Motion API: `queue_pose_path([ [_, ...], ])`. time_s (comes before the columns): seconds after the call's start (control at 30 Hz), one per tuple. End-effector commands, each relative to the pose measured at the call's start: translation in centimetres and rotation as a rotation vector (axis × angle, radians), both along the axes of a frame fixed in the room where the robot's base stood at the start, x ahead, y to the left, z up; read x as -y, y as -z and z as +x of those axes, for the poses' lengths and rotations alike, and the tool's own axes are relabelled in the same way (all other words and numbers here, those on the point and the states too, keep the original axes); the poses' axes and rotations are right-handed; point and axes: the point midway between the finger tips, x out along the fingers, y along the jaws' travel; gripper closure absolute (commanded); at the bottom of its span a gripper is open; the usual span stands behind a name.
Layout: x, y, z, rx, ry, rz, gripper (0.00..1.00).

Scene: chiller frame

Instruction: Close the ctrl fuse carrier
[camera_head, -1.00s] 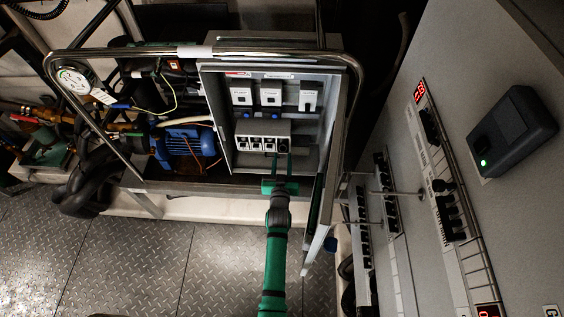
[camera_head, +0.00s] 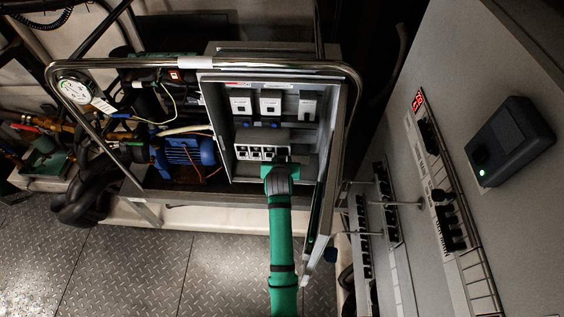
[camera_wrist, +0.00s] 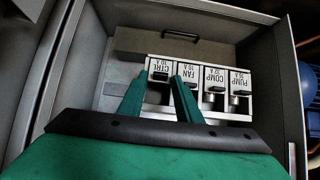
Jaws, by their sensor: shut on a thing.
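The ctrl fuse carrier (camera_wrist: 160,76), under the label CTRL 10 A, is at the left end of a pale fuse block in the wrist view. My gripper (camera_wrist: 160,77) has one green finger on each side of its dark front and is shut on it. How far the carrier is tilted is too small to tell. In the head view my gripper (camera_head: 281,163) reaches into the open grey cabinet at the right end of the fuse block (camera_head: 258,141) and hides the ctrl carrier there.
The fan (camera_wrist: 189,86), comp (camera_wrist: 215,92) and pump (camera_wrist: 240,94) carriers stand in a row beside it. The cabinet's walls (camera_head: 216,128) enclose the block, and its door (camera_head: 322,215) stands open at the right. A blue motor (camera_head: 187,155) is outside, left.

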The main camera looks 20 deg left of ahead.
Motion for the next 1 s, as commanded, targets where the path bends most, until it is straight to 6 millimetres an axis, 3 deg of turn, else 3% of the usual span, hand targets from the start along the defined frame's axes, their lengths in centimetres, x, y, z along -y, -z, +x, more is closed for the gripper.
queue_pose_path([
  [0.53, -0.19, -0.17, 0.18, -0.016, -0.003, -0.003, 0.91],
  [0.57, -0.19, -0.17, 0.18, -0.016, -0.003, -0.003, 0.62],
  [1.0, 0.07, -0.67, -0.57, -0.018, -0.001, -0.003, 0.62],
])
